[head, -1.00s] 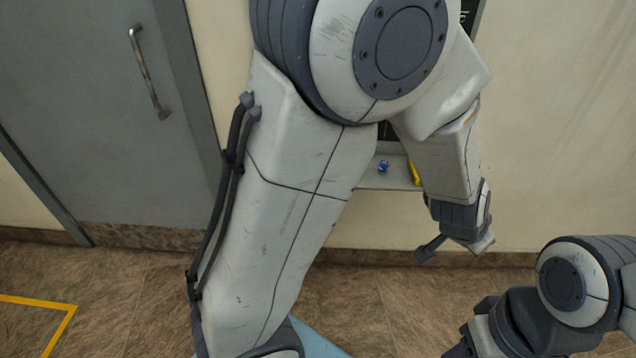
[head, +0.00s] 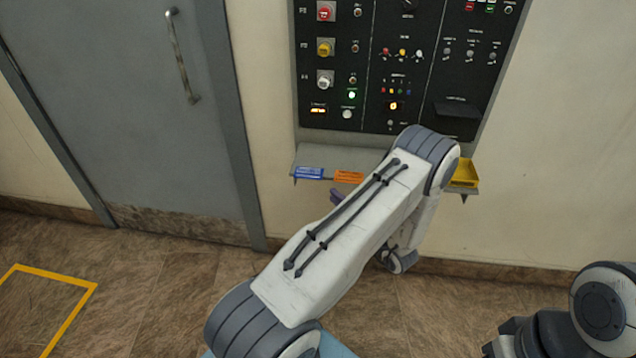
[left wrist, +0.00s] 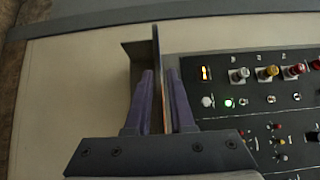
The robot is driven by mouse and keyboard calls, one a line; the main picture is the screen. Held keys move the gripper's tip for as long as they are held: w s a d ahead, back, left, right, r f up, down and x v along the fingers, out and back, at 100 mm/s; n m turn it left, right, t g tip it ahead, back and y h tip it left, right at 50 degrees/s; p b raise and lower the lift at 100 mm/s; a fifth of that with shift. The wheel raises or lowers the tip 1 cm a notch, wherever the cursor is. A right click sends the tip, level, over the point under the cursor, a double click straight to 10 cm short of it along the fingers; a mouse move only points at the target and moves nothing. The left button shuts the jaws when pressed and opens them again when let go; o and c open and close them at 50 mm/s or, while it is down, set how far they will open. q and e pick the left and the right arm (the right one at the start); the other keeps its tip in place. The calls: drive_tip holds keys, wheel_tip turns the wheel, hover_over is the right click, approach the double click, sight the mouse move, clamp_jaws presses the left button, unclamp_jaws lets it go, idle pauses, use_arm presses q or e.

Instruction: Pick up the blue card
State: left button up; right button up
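The blue card (head: 308,173), a small rectangle with pale markings, is at the left front edge of the grey shelf (head: 340,155) below the control panel. An orange card (head: 348,177) is to its right. My left gripper (head: 337,196), with purple fingers, is just below and in front of the orange card, right of the blue card. In the left wrist view its fingers (left wrist: 160,85) are apart, with the shelf, seen nearly edge-on, showing between them. I cannot make out the blue card there. My right gripper is out of view; only part of its arm shows at lower right.
A black control panel (head: 400,60) with buttons and lamps is on the wall above the shelf. A yellow tray (head: 465,173) is at the shelf's right end. A grey door (head: 130,120) is at left. My left arm covers the shelf's middle.

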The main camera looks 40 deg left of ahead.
use_arm(q)
approach(309, 173)
drive_tip(key=x, duration=0.4)
drive_tip(key=shift+a+b, duration=0.2)
drive_tip(key=shift+b, duration=0.15)
clamp_jaws()
idle(1.3)
